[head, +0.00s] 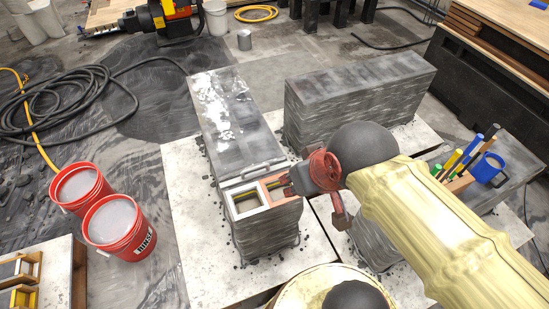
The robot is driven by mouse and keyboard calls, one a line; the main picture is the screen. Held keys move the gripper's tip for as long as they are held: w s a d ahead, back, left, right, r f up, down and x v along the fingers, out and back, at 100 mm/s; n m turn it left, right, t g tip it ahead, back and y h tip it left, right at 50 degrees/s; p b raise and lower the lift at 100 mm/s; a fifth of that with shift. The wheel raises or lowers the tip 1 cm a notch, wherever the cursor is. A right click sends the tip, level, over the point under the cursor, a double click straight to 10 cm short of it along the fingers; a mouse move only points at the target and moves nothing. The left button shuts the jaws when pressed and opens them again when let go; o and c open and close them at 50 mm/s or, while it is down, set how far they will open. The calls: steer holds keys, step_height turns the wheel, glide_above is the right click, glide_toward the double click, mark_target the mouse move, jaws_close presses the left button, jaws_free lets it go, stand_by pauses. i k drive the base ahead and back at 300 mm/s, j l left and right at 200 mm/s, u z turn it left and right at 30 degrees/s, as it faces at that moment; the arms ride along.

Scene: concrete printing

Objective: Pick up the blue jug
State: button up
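The blue jug (488,169) stands upright at the right of the head view, on a grey layered concrete block (510,150). Its handle faces right. My gripper (290,186) is at the end of my arm in the middle of the view, over the front end of another concrete block and well to the left of the jug. It is small and partly hidden by the red wrist part, so I cannot tell whether its fingers are open or shut. An orange-and-white open frame (246,203) lies on the block, right by the gripper.
A wooden holder (460,182) with several coloured-handled tools stands just left of the jug. Another long concrete block (350,95) lies behind my arm. Two red buckets (118,228) and coiled black hose (70,105) are at left. A dark bench (480,85) stands at back right.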

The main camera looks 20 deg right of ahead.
mark_target(491, 164)
steer(key=l+z, duration=0.1)
steer(key=z, duration=2.4)
